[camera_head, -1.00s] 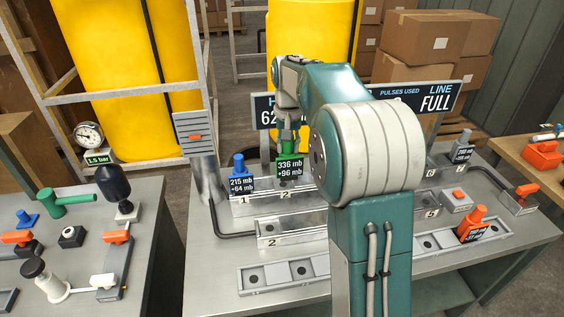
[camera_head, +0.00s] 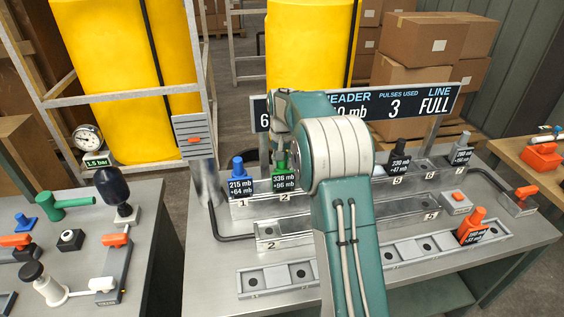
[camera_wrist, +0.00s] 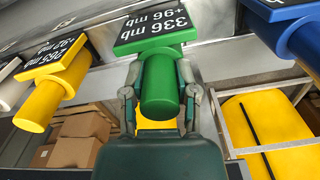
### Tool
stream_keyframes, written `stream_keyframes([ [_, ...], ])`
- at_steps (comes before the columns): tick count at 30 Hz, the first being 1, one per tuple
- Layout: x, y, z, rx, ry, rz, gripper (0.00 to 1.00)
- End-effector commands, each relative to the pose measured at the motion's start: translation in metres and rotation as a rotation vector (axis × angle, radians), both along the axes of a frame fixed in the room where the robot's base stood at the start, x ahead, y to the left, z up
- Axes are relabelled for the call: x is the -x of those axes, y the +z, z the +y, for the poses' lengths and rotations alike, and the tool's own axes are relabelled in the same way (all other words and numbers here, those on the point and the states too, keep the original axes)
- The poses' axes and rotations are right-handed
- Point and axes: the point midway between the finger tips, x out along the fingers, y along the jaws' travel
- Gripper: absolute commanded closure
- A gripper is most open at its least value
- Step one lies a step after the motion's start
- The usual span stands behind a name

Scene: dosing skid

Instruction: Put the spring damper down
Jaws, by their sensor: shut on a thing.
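The green spring damper (camera_head: 279,167), with a label reading 336 mb, +96 mb, is upright at the place marked 2 on the back rail (camera_head: 262,205). In the wrist view its green body (camera_wrist: 160,88) is between the two fingers of my gripper (camera_wrist: 160,122), which are shut on it. In the head view my arm hides most of the gripper. I cannot tell whether the damper's lower end is fully seated. A blue damper (camera_head: 238,166) stands beside it at place 1. It also shows in the wrist view (camera_wrist: 300,40).
A yellow damper (camera_wrist: 42,105) is on the other side, hidden by my arm in the head view. Black (camera_head: 399,148) and grey (camera_head: 463,141) dampers stand farther right. An orange damper (camera_head: 474,221) is on the front rail (camera_head: 440,258). A display board (camera_head: 435,103) stands behind.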

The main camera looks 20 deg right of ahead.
Motion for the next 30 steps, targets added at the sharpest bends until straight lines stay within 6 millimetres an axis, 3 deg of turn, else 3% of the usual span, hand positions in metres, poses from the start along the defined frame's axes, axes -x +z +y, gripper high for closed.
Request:
stream_keyframes([
  [4, 0.0, -0.001, 0.0, 0.0, 0.0, -0.001, 1.0],
  [5, 0.0, -0.002, 0.0, 0.0, 0.0, 0.001, 0.57],
  [7, 0.0, -0.002, 0.0, 0.0, 0.0, 0.001, 0.27],
  [20, 0.0, 0.001, 0.0, 0.0, 0.0, 0.0, 0.27],
  [23, 0.0, 0.012, 0.0, 0.0, 0.0, -0.001, 0.27],
  [30, -0.001, 0.061, 0.0, 0.001, -0.001, -0.003, 0.27],
])
